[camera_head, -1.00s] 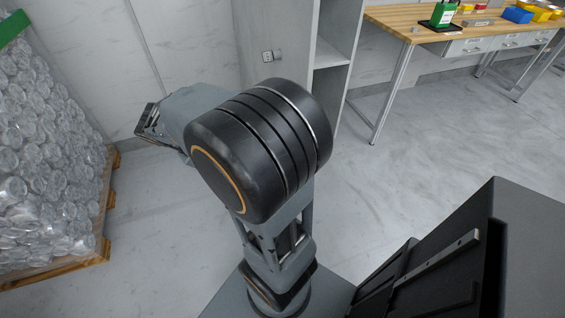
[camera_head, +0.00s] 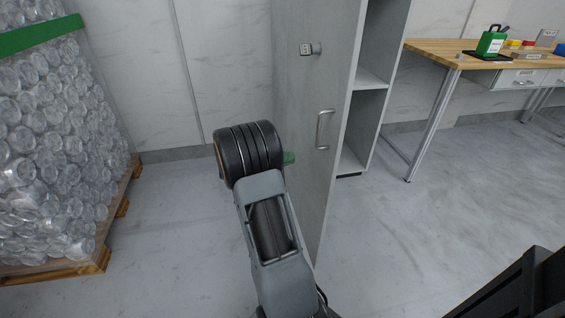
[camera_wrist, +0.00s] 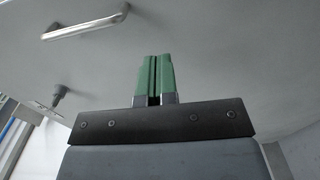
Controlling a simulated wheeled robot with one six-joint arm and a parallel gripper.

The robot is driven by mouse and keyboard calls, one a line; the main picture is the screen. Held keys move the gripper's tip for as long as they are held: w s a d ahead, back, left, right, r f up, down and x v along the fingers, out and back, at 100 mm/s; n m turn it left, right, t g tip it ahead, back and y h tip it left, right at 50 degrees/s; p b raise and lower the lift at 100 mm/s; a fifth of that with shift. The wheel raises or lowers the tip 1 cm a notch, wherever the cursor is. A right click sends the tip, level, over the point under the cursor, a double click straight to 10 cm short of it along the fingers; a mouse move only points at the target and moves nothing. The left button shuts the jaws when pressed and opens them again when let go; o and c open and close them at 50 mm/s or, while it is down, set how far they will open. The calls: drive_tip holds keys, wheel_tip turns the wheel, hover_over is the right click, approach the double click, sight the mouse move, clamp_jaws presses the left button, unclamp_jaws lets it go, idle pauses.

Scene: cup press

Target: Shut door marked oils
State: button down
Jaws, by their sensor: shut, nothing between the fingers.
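A grey cabinet door (camera_head: 300,105) stands open in the head view, with a bar handle (camera_head: 322,130) on its face. A small marked plate (camera_head: 305,49) and a knob (camera_head: 317,48) sit higher up; the marking is too small to read. My gripper (camera_wrist: 154,58) is shut and empty, its green fingers side by side. In the head view only a green fingertip (camera_head: 289,158) shows past my arm, close to the door face left of the handle. In the wrist view the door (camera_wrist: 220,45) fills most of the picture, with its handle (camera_wrist: 85,22) at upper left. Contact is unclear.
The cabinet's open shelves (camera_head: 372,80) show right of the door. A wooden workbench (camera_head: 450,50) with drawers and a green container (camera_head: 491,42) stands farther right. A wrapped pallet of clear cups (camera_head: 50,150) stands at left. Floor between pallet and door is clear.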

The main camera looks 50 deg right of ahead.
sight(324, 153)
drive_tip(key=b+x, duration=0.2)
drive_tip(key=x, duration=0.7)
drive_tip(key=shift+s+d, duration=0.15)
drive_tip(key=shift+d, duration=0.1)
drive_tip(key=shift+d, duration=0.1)
